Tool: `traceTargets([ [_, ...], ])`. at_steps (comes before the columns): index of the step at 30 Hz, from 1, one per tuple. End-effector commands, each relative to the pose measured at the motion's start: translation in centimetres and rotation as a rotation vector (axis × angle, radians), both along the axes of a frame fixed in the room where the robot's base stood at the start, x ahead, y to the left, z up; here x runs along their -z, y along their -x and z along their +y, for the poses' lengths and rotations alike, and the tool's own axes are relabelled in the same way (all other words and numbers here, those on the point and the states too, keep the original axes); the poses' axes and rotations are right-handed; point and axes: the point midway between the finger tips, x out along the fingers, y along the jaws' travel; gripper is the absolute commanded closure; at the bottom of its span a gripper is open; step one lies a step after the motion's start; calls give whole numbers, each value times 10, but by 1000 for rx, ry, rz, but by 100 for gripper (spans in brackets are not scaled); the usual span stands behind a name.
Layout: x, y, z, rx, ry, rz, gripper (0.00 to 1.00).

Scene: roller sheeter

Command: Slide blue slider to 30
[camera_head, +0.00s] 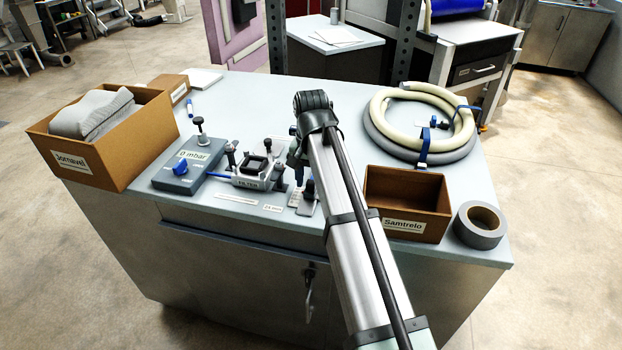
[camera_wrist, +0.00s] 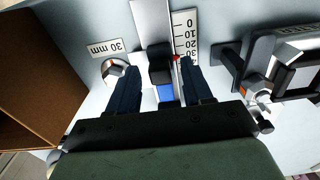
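The slider has a black block (camera_wrist: 158,66) with a blue part (camera_wrist: 165,93) below it in the wrist view. It sits on a metal rail beside a white scale (camera_wrist: 186,33) numbered from 0 upward. A small red pointer (camera_wrist: 176,58) at the block's right edge lies near the 30 mark. My gripper (camera_wrist: 160,62) is open, one dark finger on each side of the block, with a narrow gap on both sides. Part of the blue piece is hidden by the gripper body. In the head view my arm covers most of the slider.
A "30 mm" label (camera_wrist: 104,48) and a round knob (camera_wrist: 115,69) stand left of the rail. The filter clamp (camera_head: 258,172) and pressure box (camera_head: 188,168) are on the bench beside it. A brown bin (camera_head: 405,204), tape roll (camera_head: 480,225) and coiled hose (camera_head: 421,157) are right.

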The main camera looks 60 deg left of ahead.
Motion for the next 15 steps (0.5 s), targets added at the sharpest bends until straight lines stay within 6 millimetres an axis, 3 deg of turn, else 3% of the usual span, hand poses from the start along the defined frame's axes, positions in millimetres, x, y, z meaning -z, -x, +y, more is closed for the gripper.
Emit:
traceTargets([
  [9, -3, 0, 0, 0, -1, -1, 49],
  [15, -25, 0, 1, 0, -2, -1, 49],
])
